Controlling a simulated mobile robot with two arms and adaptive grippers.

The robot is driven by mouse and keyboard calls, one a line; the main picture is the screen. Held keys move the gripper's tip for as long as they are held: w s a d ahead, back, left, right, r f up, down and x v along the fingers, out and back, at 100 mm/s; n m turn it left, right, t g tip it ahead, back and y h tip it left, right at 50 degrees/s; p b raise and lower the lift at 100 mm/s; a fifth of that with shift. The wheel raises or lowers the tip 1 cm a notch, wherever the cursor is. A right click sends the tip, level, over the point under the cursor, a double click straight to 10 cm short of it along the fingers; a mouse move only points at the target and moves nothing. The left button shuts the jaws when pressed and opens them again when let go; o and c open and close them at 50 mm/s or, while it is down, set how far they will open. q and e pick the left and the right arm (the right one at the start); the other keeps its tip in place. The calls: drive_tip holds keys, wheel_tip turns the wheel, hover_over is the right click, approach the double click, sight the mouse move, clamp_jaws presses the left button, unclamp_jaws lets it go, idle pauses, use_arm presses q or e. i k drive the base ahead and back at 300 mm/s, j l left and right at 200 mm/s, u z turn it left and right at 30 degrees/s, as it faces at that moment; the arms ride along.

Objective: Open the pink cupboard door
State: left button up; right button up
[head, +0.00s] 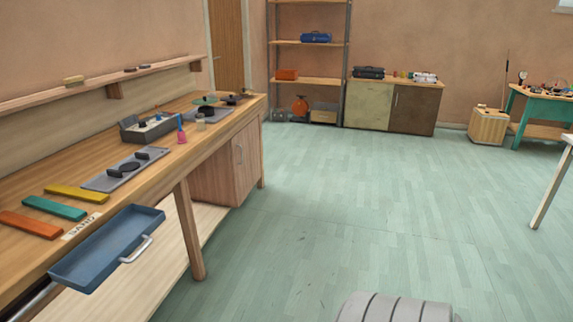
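A cupboard with a pinkish-brown wood door (240,165) stands under the far end of the long workbench on the left. It is the nearest match to a pink cupboard door in view. The door looks shut, and a small handle (240,154) shows near its upper part. The door is seen at a steep angle. Neither of my grippers shows in the head view.
A blue drawer (108,250) sticks out from the workbench (140,205) at the near left. A bench leg (188,230) stands before the cupboard. A low cabinet (368,103) stands at the back wall. The green floor (350,210) is largely clear.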

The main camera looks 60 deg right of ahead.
sight(245, 144)
drive_tip(key=z, duration=1.65)
drive_tip(key=i+z, duration=0.15)
drive_tip(key=i+l+z, duration=0.3)
drive_tip(key=i, duration=0.45)
drive_tip(key=i+z, duration=0.25)
drive_tip(key=i, duration=1.35)
drive_tip(key=i+l+u, duration=0.1)
drive_tip(key=i, duration=0.75)
